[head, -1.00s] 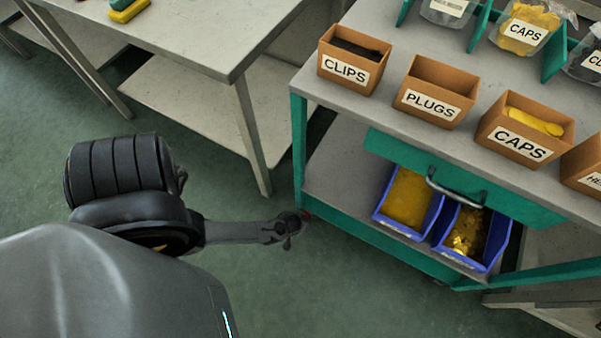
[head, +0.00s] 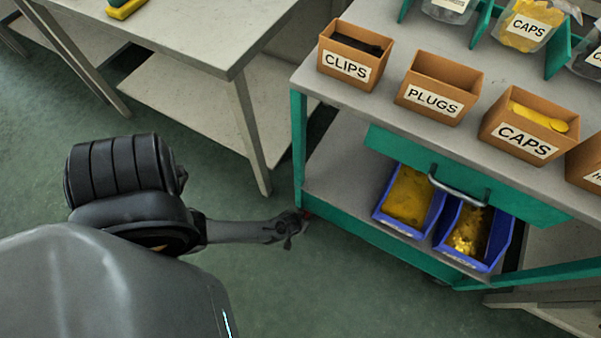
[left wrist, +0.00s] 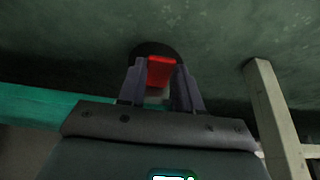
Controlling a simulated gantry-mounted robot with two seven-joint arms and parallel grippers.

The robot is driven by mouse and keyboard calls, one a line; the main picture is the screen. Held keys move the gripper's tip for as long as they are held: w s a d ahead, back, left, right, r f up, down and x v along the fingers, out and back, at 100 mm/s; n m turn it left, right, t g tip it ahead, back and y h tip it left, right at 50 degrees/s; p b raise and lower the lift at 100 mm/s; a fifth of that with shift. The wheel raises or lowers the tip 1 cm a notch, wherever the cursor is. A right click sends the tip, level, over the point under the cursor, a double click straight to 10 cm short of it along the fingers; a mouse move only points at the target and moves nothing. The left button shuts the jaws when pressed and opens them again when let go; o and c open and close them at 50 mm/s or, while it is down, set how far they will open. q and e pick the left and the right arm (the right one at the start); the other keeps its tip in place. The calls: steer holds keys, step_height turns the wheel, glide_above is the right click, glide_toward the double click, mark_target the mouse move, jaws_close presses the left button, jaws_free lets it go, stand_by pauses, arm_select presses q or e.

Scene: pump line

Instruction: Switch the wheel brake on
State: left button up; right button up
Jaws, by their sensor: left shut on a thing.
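My left gripper (head: 290,228) is low beside the near left corner of the green trolley (head: 299,150) in the head view. In the left wrist view, the gripper's two fingers (left wrist: 160,88) stand on either side of a red brake pedal (left wrist: 160,70) and are shut on it. A dark round wheel (left wrist: 149,48) shows behind the pedal. Only a small speck of red shows by the fingertips in the head view, so the pedal's tilt cannot be told there. My right gripper is in neither view.
Boxes for clips (head: 345,68), plugs (head: 433,98) and caps (head: 522,137) stand on the trolley's top. Blue bins (head: 380,220) sit on its lower shelf under a drawer. A grey table (head: 190,45) stands at the upper left. Green floor lies open between.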

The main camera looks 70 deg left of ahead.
arm_select(q)
steer(key=f+t+y+b, duration=0.2)
steer(key=b, duration=0.1)
steer(key=f+t+y+b, duration=0.1)
steer(key=shift+s+d+f+t, duration=0.1)
steer(key=shift+s+d+t, duration=0.2)
steer(key=shift+s+t, duration=0.1)
steer(key=shift+b, duration=0.55)
steer(key=shift+w+t+y, duration=0.1)
steer(key=shift+t+y, duration=0.2)
steer(key=o, duration=1.1)
steer(key=shift+c, duration=0.2)
steer(key=shift+r, duration=0.25)
